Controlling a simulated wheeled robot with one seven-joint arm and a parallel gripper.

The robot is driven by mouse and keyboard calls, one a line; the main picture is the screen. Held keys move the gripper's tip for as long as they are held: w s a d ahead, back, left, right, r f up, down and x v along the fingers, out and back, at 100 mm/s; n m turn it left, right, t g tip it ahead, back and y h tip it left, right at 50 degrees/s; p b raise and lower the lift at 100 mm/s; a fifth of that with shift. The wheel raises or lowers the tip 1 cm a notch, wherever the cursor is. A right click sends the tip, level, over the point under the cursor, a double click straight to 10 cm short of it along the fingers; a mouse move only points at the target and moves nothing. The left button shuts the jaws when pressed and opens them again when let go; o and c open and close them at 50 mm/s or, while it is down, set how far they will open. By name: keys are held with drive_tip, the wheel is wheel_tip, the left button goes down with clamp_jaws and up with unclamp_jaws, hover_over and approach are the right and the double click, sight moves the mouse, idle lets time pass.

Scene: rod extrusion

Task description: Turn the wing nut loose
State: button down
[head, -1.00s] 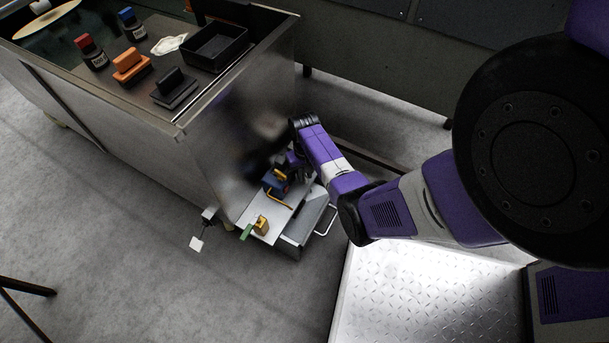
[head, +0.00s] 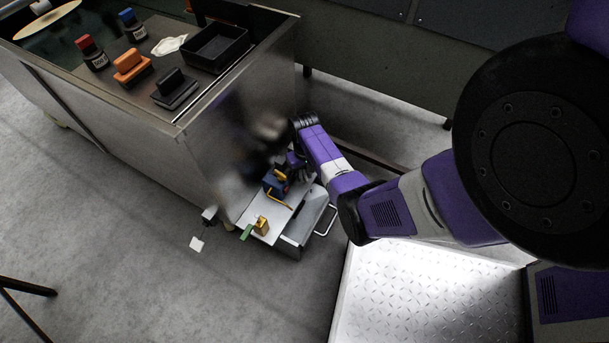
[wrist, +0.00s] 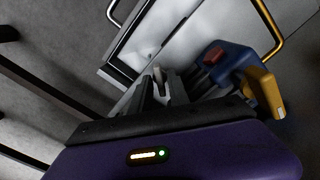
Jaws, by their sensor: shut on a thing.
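My gripper (wrist: 163,88) shows at the centre of the wrist view, its fingers closed on a small pale piece (wrist: 158,73) at their tips. This piece is taken to be the wing nut; most of it is hidden between the fingers. In the head view my gripper (head: 295,164) is low beside the metal cabinet, just behind a blue device. The blue device (wrist: 228,58) has a red part and a yellow handle, and stands to the right of the fingers in the wrist view. It also shows in the head view (head: 271,183).
The device stands on a light shelf (head: 252,213) at the cabinet (head: 150,135). An open drawer (head: 300,232) with a handle lies to the right.

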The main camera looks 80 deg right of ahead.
drive_tip(key=shift+n, duration=0.7)
drive_tip(key=shift+n+p, duration=0.35)
drive_tip(key=shift+n, duration=0.65)
drive_tip(key=shift+r+n, duration=0.1)
drive_tip(key=shift+n, duration=0.4)
drive_tip(key=c, duration=1.2)
unclamp_jaws()
drive_tip(key=shift+o, duration=0.2)
